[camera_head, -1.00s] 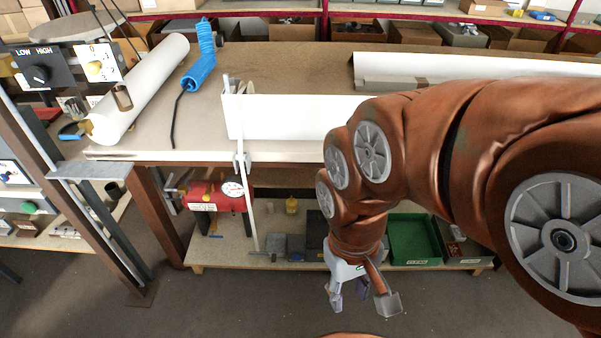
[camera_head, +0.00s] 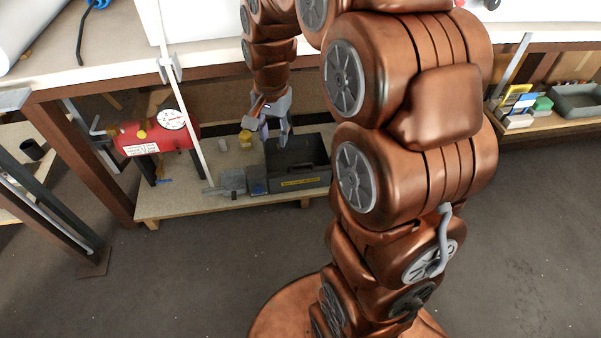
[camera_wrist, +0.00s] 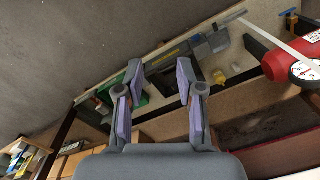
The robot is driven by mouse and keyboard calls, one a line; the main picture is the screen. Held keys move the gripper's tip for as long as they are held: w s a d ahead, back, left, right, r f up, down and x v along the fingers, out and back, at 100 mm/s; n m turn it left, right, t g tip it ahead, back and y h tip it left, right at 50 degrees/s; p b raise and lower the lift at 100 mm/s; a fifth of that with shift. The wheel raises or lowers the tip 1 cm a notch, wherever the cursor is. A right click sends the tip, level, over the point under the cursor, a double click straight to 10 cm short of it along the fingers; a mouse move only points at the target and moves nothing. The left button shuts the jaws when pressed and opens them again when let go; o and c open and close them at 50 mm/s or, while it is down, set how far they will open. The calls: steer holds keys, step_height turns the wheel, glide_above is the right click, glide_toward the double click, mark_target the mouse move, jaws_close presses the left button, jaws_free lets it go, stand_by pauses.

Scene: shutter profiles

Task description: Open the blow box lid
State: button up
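A dark grey box (camera_head: 299,163) with a yellow label on its front stands on the lower shelf under the bench. I cannot read the label, nor tell for sure whether this is the blow box or how its lid stands. A dark grey shape with yellow marks (camera_wrist: 180,50) shows beyond the fingers in the wrist view. My gripper (camera_head: 273,136) hangs under the bench edge, near the box's upper left in the head view. In the wrist view my gripper (camera_wrist: 160,85) has its two fingers spread apart, with nothing between them.
A red tank (camera_head: 158,138) with a gauge stands left on the shelf (camera_head: 165,203). A white upright strip (camera_head: 190,115) is beside it. A small yellow container (camera_head: 245,139) and small grey boxes (camera_head: 233,181) lie left of the dark box. The bench edge (camera_head: 110,76) is above.

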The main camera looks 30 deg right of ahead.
steer(key=w+d+f+m+b, duration=0.2)
steer(key=w+d+f+b, duration=0.15)
steer(key=f, duration=0.35)
steer(key=w+d+f+m+t+b, duration=0.1)
steer(key=w+d+f+m+b, duration=0.1)
steer(key=w+d+f+b, duration=0.25)
steer(key=w+d+f+m+b, duration=0.2)
steer(key=w+f+b, duration=0.15)
steer(key=f, duration=0.45)
steer(key=m+h+b, duration=0.1)
steer(key=m+b, duration=0.5)
steer(key=b, duration=0.2)
glide_toward(301, 165)
steer(key=shift+t, duration=0.4)
steer(key=shift+w+d+f+b, duration=0.15)
steer(key=shift+f+b, duration=0.4)
steer(key=shift+f, duration=0.8)
steer(key=shift+w+f+b, duration=0.2)
steer(key=shift+f+b, duration=0.35)
steer(key=shift+f, duration=0.75)
steer(key=shift+w+d+f+b, duration=0.15)
steer(key=shift+f+b, duration=0.4)
steer(key=shift+f, duration=0.8)
jaws_close()
